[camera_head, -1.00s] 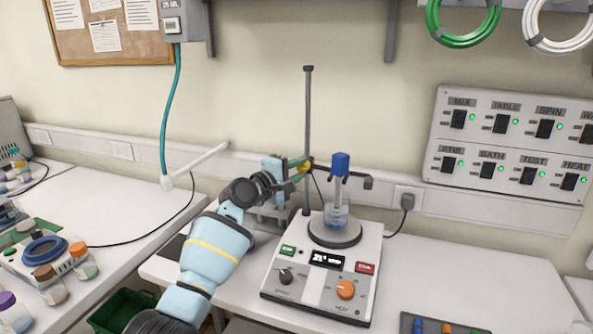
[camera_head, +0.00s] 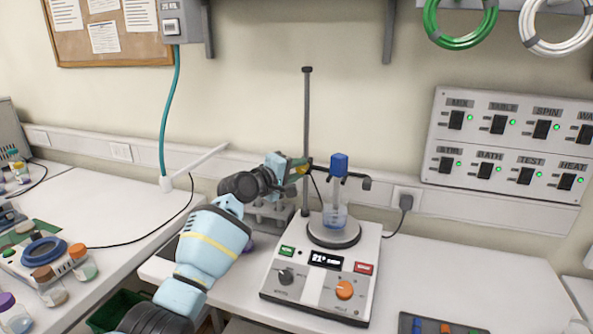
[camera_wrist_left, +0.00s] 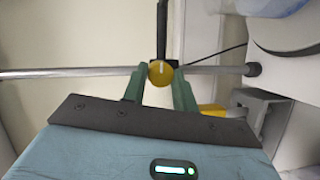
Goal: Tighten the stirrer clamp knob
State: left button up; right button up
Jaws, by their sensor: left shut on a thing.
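The yellow stirrer clamp knob (camera_wrist_left: 161,73) sits between the green fingers of my left gripper (camera_wrist_left: 159,88) in the left wrist view. A pale line on its face points roughly upright there. In the head view my left gripper (camera_head: 298,167) is shut on the knob, beside the upright stand rod (camera_head: 307,110). The fingers mostly cover the knob in that view. The clamp's side rod holds a blue-topped stirrer (camera_head: 339,164) over a beaker (camera_head: 335,213) on the stirrer base (camera_head: 322,271). My right gripper is not in view.
A switch panel (camera_head: 505,150) is on the wall at the right. A rack (camera_head: 272,212) stands behind my wrist. Bottles and a blue ring (camera_head: 43,250) are on the left bench.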

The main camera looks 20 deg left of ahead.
pick_arm(q)
jog(key=o, duration=1)
jog(key=shift+c, duration=0.2)
jog(key=shift+s, duration=0.1)
jog(key=shift+s+a, duration=0.15)
jog(key=shift+s, duration=0.05)
jog(key=v, duration=0.7)
jog(key=shift+s, duration=0.1)
